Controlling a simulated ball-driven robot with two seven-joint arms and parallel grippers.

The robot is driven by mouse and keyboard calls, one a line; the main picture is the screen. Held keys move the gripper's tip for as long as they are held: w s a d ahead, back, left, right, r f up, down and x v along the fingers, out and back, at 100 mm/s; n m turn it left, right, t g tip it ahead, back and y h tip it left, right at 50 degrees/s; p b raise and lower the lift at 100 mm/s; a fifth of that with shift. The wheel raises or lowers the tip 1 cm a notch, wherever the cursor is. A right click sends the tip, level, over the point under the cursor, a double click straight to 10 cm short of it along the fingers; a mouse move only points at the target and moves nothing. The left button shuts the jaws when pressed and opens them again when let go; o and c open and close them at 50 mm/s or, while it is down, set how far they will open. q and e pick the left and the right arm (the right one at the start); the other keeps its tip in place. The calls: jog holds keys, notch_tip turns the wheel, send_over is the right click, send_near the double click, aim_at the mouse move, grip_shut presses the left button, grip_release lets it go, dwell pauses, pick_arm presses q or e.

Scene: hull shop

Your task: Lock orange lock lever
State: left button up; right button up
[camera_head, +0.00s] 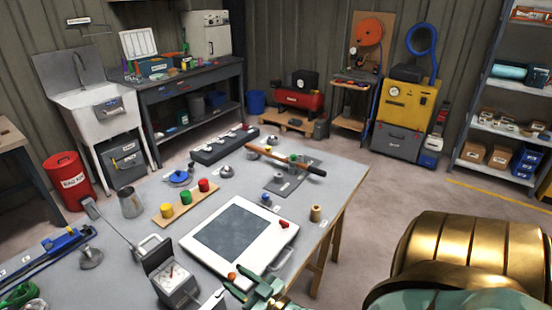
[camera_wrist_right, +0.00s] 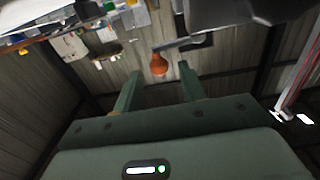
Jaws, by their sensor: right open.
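The orange lock lever shows as a small orange knob (camera_head: 232,276) near the front edge of the table, in front of a white case with a dark panel (camera_head: 276,243). In the right wrist view the orange knob (camera_wrist_right: 158,64) is rounded, with a dark grey bar beside it. My right gripper (camera_head: 241,281) is open and close to the knob. In the right wrist view its two fingers (camera_wrist_right: 158,76) stand apart, with the knob seen between and just beyond their tips. Contact cannot be told. My left gripper is not in view.
A grey gauge box (camera_head: 175,284) stands left of the lever on the table (camera_head: 330,195). A red knob (camera_head: 284,224) sits on the white case. A wooden board (camera_head: 173,217) with coloured pieces, a metal mug (camera_head: 131,203) and a wood-handled tool (camera_head: 285,160) lie farther back.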

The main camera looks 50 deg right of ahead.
jog(key=s, duration=1.3)
jog(key=shift+s+d, duration=0.2)
jog(key=shift+d, duration=0.2)
